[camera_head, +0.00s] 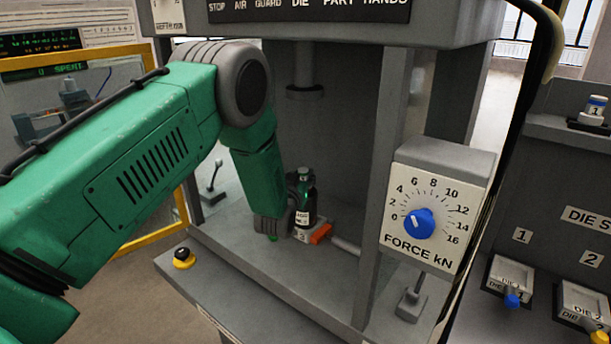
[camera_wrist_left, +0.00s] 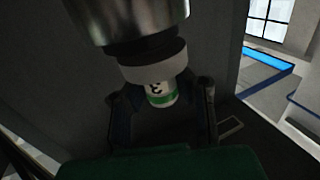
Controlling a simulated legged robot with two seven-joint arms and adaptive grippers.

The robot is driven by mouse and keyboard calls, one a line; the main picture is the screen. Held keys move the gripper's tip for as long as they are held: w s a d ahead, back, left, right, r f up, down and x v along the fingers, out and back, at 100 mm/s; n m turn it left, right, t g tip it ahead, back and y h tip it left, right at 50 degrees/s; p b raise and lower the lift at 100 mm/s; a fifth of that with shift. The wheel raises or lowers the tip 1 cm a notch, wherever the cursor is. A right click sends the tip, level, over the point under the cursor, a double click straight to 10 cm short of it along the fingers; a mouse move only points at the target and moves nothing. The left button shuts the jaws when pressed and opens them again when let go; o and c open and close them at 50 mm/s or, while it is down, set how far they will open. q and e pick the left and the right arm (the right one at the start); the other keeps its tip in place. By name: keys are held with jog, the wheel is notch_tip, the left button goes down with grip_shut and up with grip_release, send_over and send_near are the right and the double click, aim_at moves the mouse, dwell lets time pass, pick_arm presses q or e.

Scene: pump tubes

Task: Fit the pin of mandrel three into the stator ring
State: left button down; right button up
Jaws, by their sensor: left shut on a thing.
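My left gripper (camera_head: 300,190) reaches into the press bay from the left, low over the press bed. In the left wrist view its dark fingers (camera_wrist_left: 162,108) are shut on mandrel three (camera_wrist_left: 162,94), a small white cylinder with a black 3 and a green band. In the head view the fingers mostly hide the mandrel. Just below the gripper is a pale block (camera_head: 304,236) with a 3 on its label and an orange part at its right. I cannot make out the stator ring or whether the pin touches it. My right gripper is not in view.
The press ram (camera_head: 304,75) hangs above the gripper; the wrist view shows it close by (camera_wrist_left: 125,20). A grey post and the force dial box (camera_head: 437,205) stand to the right. A yellow-black button (camera_head: 183,258) is at front left. Numbered die holders (camera_head: 510,280) are at far right.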

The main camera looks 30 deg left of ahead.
pick_arm(q)
jog(key=shift+a, duration=0.1)
jog(key=shift+d+r, duration=0.25)
jog(key=shift+r, duration=0.2)
jog(key=shift+a, duration=0.15)
jog(key=shift+d, duration=0.3)
dwell(0.4)
dwell(1.3)
jog(key=shift+f+b, duration=0.7)
jog(key=shift+f, duration=0.05)
jog(key=c, duration=1.3)
grip_release()
